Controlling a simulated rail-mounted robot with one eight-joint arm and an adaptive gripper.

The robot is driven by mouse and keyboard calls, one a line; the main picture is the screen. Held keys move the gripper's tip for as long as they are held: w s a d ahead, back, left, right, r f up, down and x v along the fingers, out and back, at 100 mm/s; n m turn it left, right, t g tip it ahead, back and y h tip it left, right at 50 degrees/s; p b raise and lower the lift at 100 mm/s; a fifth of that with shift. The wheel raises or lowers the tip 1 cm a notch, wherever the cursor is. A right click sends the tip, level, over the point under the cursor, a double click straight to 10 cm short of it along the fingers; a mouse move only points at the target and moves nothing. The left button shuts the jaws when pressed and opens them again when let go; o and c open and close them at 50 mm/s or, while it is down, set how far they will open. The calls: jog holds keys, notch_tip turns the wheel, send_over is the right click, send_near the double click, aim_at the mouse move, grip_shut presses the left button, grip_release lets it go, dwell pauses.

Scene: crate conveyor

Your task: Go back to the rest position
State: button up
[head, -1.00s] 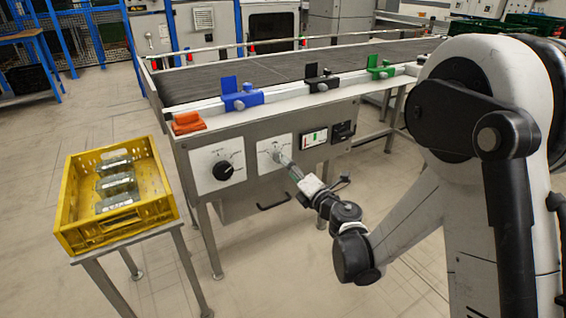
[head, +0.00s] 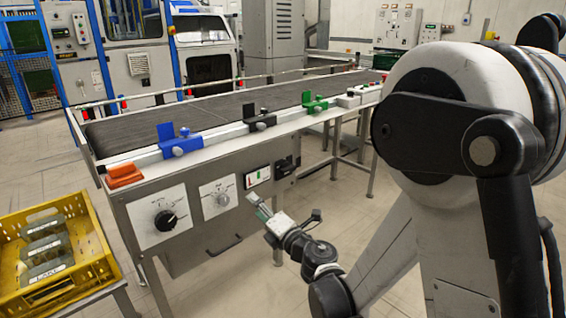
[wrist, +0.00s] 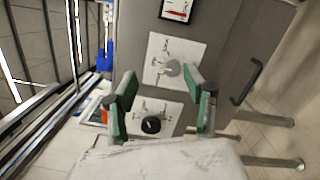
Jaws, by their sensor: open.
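My gripper (head: 258,207) is in front of the conveyor's control panel in the head view, below and right of the dial with the white plate (head: 217,198). In the wrist view my gripper (wrist: 163,108) shows two green-padded fingers, apart and with nothing between them. The same dial (wrist: 172,68) lies beyond the fingertips, not touched. A black dial (head: 165,220) is further left on the panel, and it also shows in the wrist view (wrist: 151,125).
The conveyor (head: 230,108) carries blue (head: 180,142), black (head: 261,118) and green (head: 314,103) clamps along its near rail. An orange block (head: 124,175) sits at its near corner. Open floor lies around my arm.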

jog(key=d+r+m+t+h, duration=0.2)
jog(key=d+r+m+h, duration=0.4)
jog(key=d, duration=0.4)
jog(key=d+r+m+t+h, duration=0.25)
jog(key=d+r+m, duration=0.35)
jog(key=d+m, duration=0.3)
jog(key=s+d+m+g+h, duration=0.45)
jog(key=s+d+m, duration=0.25)
jog(key=d, duration=0.4)
jog(key=s+d+f+m+g, duration=0.1)
jog(key=s+f+m+g, duration=0.25)
jog(key=s, duration=0.75)
jog(key=s+d+f+m+g, duration=0.25)
jog(key=s+f+m, duration=0.2)
jog(key=s, duration=0.65)
notch_tip(320, 180, up, 18)
jog(key=p, duration=1.8)
jog(key=shift+w+a+r+m+y, duration=0.2)
jog(key=shift+a+m+y, duration=0.1)
jog(key=shift+a+m, duration=0.1)
